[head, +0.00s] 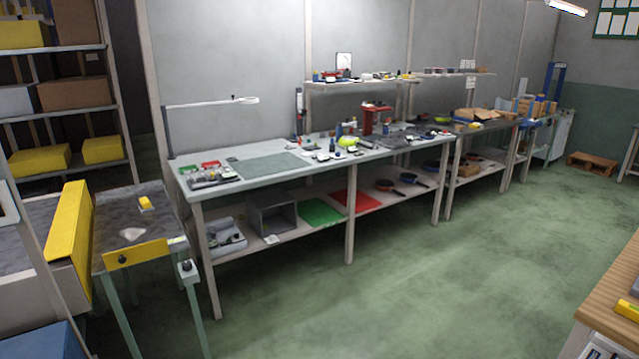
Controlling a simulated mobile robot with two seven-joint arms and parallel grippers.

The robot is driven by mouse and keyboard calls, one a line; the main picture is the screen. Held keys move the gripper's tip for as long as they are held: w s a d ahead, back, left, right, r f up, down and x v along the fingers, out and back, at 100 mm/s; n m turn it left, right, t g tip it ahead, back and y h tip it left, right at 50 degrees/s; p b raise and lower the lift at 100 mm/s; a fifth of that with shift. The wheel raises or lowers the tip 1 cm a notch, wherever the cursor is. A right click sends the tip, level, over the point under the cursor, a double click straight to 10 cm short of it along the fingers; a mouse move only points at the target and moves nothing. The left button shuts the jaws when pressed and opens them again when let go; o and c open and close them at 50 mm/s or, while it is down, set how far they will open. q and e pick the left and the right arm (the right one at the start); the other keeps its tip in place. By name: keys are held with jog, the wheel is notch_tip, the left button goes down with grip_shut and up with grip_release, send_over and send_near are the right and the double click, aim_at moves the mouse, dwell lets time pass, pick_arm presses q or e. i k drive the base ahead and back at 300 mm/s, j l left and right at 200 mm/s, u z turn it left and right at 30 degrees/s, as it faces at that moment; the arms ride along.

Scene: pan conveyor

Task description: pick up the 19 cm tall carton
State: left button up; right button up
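Several brown cardboard boxes (538,107) stand together at the far right end of the long bench line, small in the head view. Flaps of an open carton (484,114) show to the left of them. I cannot tell from this view which, if any, is the 19 cm tall carton. Neither of my grippers is in view.
A grey workbench (262,153) with tools and a lower shelf runs along the wall. A rack (62,117) with boxes and a conveyor end with a yellow plate (136,253) are at left. A wooden table (606,288) is at lower right. The green floor (400,280) between is clear.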

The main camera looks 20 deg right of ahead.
aim_at(530, 109)
jog(key=i+l+z, duration=0.4)
jog(key=i, duration=0.25)
jog(key=i+z, duration=0.4)
jog(key=i, duration=0.25)
jog(key=i+z, duration=0.15)
jog(key=i, duration=0.35)
jog(key=i+z, duration=0.2)
jog(key=i, duration=0.3)
jog(key=i+j+z, duration=0.15)
jog(key=i, duration=0.35)
jog(key=i+z, duration=0.5)
jog(key=i, duration=0.15)
jog(key=i+j+z, duration=0.15)
jog(key=i+z, duration=0.3)
jog(key=i, duration=0.25)
jog(key=i+z, duration=0.15)
jog(key=i, duration=4.8)
jog(key=i+u, duration=0.1)
jog(key=i, duration=0.4)
jog(key=i+l+u, duration=0.15)
jog(key=i, duration=0.4)
jog(key=i+l+u, duration=0.1)
jog(key=i, duration=0.4)
jog(key=i+l+u, duration=0.15)
jog(key=i+u, duration=0.2)
jog(key=i+l+u, duration=0.5)
jog(key=u, duration=0.15)
